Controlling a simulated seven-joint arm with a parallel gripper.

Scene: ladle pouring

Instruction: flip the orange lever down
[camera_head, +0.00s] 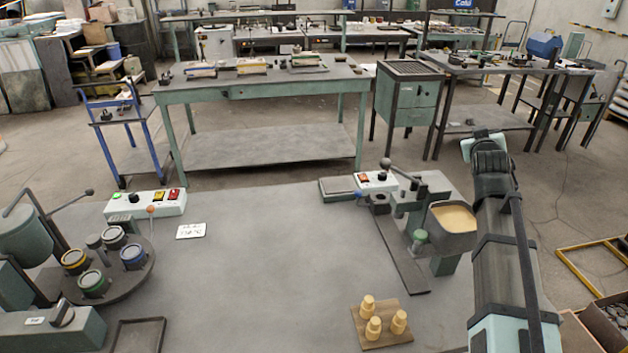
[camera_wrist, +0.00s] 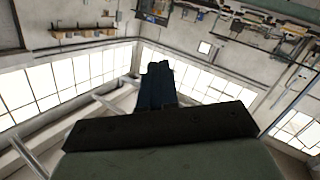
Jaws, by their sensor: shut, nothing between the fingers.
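A white control box (camera_head: 118,211) sits at the left of the table in the head view. An orange-knobbed lever (camera_head: 150,209) shows at its front face; its exact position is too small to tell. The box also carries a green button, a yellow switch (camera_head: 160,196) and a red switch (camera_head: 174,194). A second white box (camera_head: 383,187) with an orange-red switch (camera_head: 363,177) stands farther right. My gripper (camera_wrist: 157,68) is shut and empty in the wrist view, pointing up toward the windows. My arm rises at the right of the head view, far from the left box.
A round turntable (camera_head: 140,272) with several colored cups stands in front of the left box. A press-like stand with a tan-filled ladle (camera_head: 453,217) stands near my arm. A wooden board (camera_head: 374,343) holds yellow pieces. The table's middle is clear except for a white card (camera_head: 191,231).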

